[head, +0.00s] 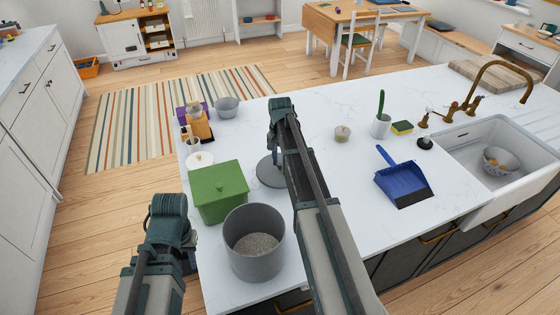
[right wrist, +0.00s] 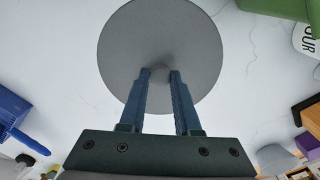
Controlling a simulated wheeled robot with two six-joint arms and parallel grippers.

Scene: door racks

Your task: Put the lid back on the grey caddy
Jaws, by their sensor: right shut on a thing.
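The grey caddy (head: 238,224) stands upright and uncovered at the near part of the white counter, with grainy grey material inside. The lid (head: 268,174), a flat grey disc, is behind it, beyond the caddy's far rim. My right gripper (head: 277,158) is above the lid. In the right wrist view my right gripper's fingers (right wrist: 160,77) are shut on the small knob at the middle of the lid (right wrist: 160,35). I cannot tell whether the lid touches the counter. My left gripper (head: 187,258) is low at the counter's left edge, its fingers mostly hidden.
A green lidded box (head: 219,192) stands just left of the caddy and lid. A white round item (head: 200,160), an orange-and-purple group (head: 197,122) and a grey bowl (head: 227,107) are farther back. A blue dustpan (head: 400,180) and sink (head: 510,150) are right.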

